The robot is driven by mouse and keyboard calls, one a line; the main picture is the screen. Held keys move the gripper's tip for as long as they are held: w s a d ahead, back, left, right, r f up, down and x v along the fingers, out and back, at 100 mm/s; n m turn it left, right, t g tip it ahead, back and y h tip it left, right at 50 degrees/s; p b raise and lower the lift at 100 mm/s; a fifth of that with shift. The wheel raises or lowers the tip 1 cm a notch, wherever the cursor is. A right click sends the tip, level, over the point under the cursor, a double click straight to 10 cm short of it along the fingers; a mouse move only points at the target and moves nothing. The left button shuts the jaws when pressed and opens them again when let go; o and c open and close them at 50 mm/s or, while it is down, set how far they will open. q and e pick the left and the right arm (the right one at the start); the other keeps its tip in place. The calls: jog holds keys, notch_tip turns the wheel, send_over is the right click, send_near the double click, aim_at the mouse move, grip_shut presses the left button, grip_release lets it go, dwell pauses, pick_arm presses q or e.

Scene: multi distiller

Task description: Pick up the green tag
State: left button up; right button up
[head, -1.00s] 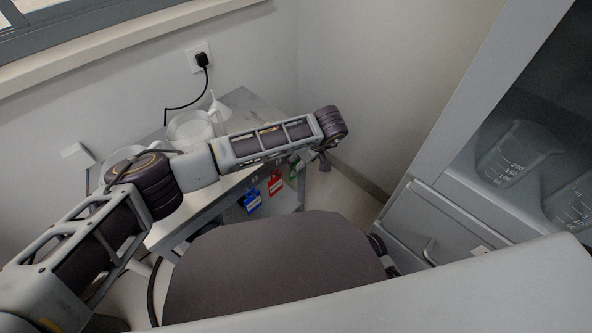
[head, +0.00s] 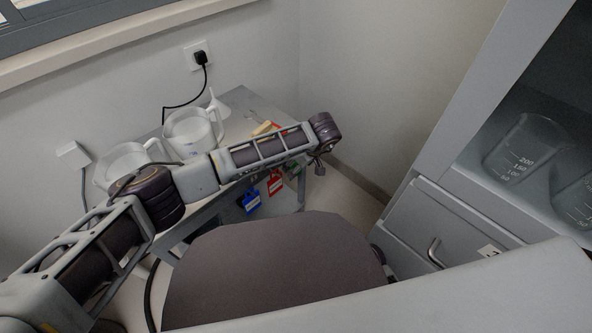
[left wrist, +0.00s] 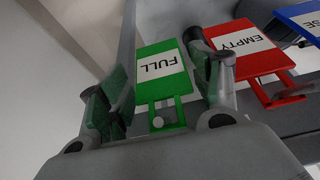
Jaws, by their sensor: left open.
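The green tag (left wrist: 162,68), marked FULL, hangs by its green hook in the left wrist view. My left gripper (left wrist: 161,82) is open, with one finger on each side of the tag. No firm grip on it shows. In the head view the green tag (head: 293,170) is small and partly covered by my left arm's end, and my fingers are hard to make out there. My right gripper is not in view.
A red EMPTY tag (left wrist: 252,48) hangs close beside my right-hand finger, with a blue tag (left wrist: 302,17) beyond. A small table (head: 236,128) holds white jugs (head: 190,132). A cabinet with drawers (head: 440,222) stands at right.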

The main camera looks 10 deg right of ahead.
pick_arm(q)
jog(key=shift+w+a+f, duration=0.1)
jog(key=shift+w+f, duration=0.1)
jog(key=shift+f, duration=0.45)
jog(key=c, duration=0.6)
